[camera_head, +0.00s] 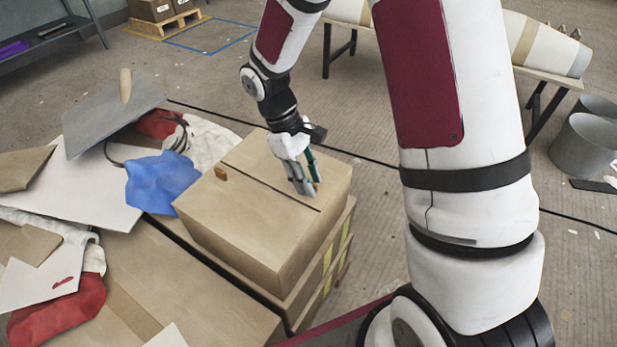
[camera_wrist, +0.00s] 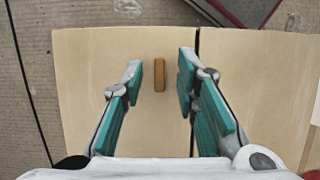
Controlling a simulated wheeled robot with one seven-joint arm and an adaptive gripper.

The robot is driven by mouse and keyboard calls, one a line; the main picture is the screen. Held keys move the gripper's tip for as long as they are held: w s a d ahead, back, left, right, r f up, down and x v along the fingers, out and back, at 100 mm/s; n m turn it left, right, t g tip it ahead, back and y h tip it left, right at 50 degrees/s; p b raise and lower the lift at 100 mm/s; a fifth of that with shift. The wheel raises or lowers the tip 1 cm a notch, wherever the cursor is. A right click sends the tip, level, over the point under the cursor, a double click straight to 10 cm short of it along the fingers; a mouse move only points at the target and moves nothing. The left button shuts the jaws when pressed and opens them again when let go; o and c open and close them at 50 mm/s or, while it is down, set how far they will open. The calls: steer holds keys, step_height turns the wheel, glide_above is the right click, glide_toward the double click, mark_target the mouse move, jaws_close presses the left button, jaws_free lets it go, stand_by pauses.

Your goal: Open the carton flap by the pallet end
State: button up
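The closed carton (camera_head: 250,215) has a dark seam (camera_head: 275,190) across its top between two flaps. A small brown tab (camera_head: 221,173) sits on the near-left flap by the seam's left end. Another brown tab shows in the wrist view (camera_wrist: 159,75), on the flap left of the seam there, close to the carton edge. My gripper (camera_head: 303,186) points down over the carton's right part. In the wrist view my gripper (camera_wrist: 160,78) is open, its teal fingers on either side of this tab with gaps. Its height above the flap is unclear.
The carton rests on another box (camera_head: 300,300). A blue cloth (camera_head: 157,182), grey board (camera_head: 110,112) and scraps lie on boxes at left. A wooden pallet (camera_head: 166,24) with boxes stands at the back. Grey buckets (camera_head: 585,143) stand on the right. Open floor lies behind the carton.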

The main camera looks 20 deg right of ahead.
jaws_close()
steer(key=shift+r, duration=0.15)
